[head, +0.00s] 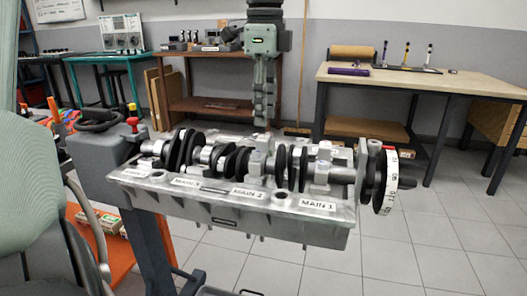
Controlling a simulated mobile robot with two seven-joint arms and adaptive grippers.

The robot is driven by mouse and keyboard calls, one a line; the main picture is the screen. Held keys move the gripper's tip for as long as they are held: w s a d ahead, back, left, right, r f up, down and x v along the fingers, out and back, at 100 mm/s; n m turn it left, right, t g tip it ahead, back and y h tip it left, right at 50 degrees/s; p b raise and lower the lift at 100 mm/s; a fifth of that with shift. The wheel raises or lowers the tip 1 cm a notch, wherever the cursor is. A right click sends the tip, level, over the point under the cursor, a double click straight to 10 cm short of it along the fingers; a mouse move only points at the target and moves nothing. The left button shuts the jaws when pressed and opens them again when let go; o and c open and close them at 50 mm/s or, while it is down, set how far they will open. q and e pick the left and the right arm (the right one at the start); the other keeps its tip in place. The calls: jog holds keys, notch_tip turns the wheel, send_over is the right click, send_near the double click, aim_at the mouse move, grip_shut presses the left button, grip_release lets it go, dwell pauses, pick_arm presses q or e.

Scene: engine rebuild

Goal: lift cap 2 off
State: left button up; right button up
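The engine block (230,212) sits on a stand with the crankshaft (287,165) lying along its top. Cap 2 (257,162) is a silver block over the crankshaft, behind the MAIN 2 label (248,194); it appears seated. My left gripper (262,123) hangs straight down above cap 2, with its fingertips appearing just over the cap's top. No contact is clear. The fingers overlap in this view, so their opening cannot be made out. My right gripper is not in view.
Cap 1 (322,171) stands to the right, behind the MAIN 1 label (318,204). A marked wheel (390,182) is on the crankshaft's right end. A wooden bench (435,82) and a brown workbench (205,103) stand behind. Tiled floor at the right is clear.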

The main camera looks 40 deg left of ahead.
aim_at(263, 138)
pick_arm(q)
notch_tip(263, 138, down, 5)
jog(key=shift+s+f, duration=0.1)
jog(key=shift+s, duration=0.05)
jog(key=shift+c, duration=0.5)
grip_shut()
